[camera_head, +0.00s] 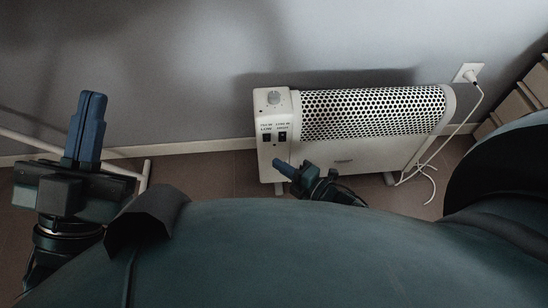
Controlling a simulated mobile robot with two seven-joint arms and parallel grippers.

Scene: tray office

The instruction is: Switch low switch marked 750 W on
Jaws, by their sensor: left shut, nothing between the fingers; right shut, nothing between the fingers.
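A white convector heater (376,157) with a perforated top grille stands against the wall. Its control panel (269,112) is at the left end, with a round dial (273,98) at the top. Below the dial are two small dark rocker switches side by side, a left switch (266,137) and a right switch (282,137). Their printed labels are too small to read surely, and their on or off positions cannot be told. My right gripper (277,164) is shut and empty, its blue tip just below the switches near the panel's lower part. My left gripper (94,97) is shut and empty, far left of the heater.
A white cord runs from the wall socket (467,73) down to the floor right of the heater. A white rail frame (146,174) stands at the left, near my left gripper. Pale stacked boxes or shelves (518,105) are at the right edge. Brown tiled floor shows between.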

